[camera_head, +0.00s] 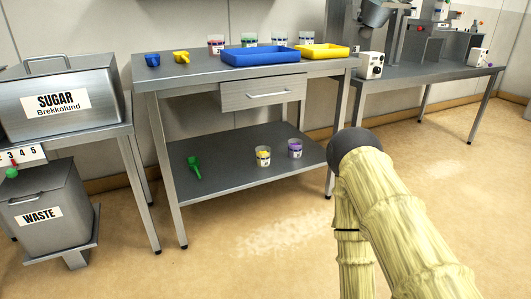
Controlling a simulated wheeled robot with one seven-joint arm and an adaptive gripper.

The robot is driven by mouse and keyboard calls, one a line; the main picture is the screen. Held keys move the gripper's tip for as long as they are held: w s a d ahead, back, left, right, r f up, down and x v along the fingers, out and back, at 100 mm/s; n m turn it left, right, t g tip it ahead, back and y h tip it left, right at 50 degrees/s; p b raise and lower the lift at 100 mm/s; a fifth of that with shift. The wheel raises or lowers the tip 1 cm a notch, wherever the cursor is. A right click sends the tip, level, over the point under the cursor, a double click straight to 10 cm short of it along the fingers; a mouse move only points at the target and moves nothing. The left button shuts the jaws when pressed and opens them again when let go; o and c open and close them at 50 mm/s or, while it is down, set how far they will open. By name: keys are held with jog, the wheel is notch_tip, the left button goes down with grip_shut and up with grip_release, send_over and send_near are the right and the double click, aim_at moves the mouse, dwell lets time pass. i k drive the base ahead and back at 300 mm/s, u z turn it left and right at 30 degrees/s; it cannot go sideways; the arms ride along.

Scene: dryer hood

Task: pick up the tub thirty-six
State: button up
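Two small tubs stand upright on the lower shelf of the middle table: a yellow-marked tub (263,156) and a purple-marked tub (295,149) to its right. Several more tubs stand at the back of the tabletop, including a red-marked tub (216,44), a green-marked tub (249,40) and a pale tub (307,38). The tub numbers are too small to read, so I cannot tell which is thirty-six. My arm, in a pale yellow sleeve with a dark rounded joint, rises at the right. My gripper is not visible.
The metal table (190,76) holds a blue tray (262,56), yellow tray (322,51) and blue and yellow scoops. A green scoop (195,167) lies on its lower shelf (235,180). A sugar bin (62,100) and waste bin (45,215) are left. The front floor is clear.

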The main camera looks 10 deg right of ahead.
aim_at(294, 145)
jog(key=z, duration=0.05)
jog(key=k, duration=0.25)
jog(key=u, duration=1.4)
jog(key=i, duration=1.15)
jog(key=z, duration=0.75)
jog(key=i, duration=0.75)
jog(key=z, duration=0.9)
